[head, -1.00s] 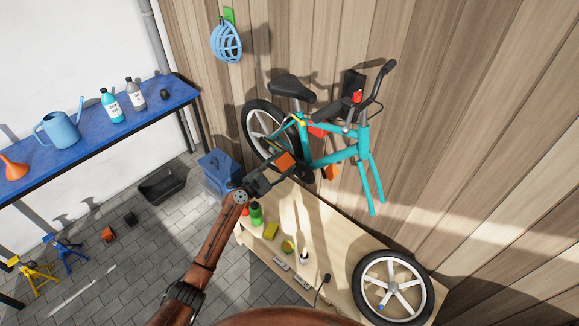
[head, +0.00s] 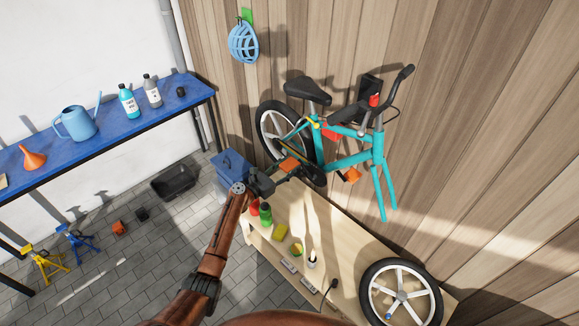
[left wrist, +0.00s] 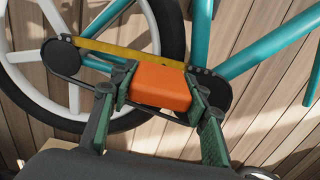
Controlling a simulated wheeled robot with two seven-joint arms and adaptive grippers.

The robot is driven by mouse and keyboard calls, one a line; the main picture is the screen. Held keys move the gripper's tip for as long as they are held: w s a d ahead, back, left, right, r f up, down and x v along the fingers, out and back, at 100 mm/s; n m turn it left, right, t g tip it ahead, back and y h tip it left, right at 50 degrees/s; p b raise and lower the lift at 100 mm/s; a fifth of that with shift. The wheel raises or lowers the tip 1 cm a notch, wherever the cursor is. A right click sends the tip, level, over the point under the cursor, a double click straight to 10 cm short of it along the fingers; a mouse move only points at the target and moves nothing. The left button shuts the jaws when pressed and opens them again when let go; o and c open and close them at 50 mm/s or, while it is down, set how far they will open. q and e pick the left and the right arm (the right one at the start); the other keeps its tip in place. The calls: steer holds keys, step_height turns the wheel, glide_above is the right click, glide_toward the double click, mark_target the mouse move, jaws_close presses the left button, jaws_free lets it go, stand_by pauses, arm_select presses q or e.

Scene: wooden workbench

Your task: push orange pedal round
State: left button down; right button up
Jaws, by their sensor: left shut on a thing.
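A teal bicycle (head: 352,161) without its front wheel hangs in front of the wooden wall. The near orange pedal (head: 289,164) is at the crank; in the left wrist view the same orange pedal (left wrist: 160,88) lies between my fingers. My left gripper (head: 277,172) is shut on it, with a green-dark fingertip at each end in the left wrist view (left wrist: 158,92). The other orange pedal (head: 350,175) shows below the frame, to the right. The chain (left wrist: 105,50) with a yellow upper strip runs behind the held pedal. My right gripper is not in view.
A blue toolbox (head: 229,170) stands left of the rear wheel.

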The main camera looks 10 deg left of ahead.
arm_select(q)
steer(key=shift+f, duration=0.2)
steer(key=c, duration=1.4)
jaws_free()
steer(key=o, duration=0.3)
steer(key=shift+r, duration=0.1)
steer(key=v, duration=1.2)
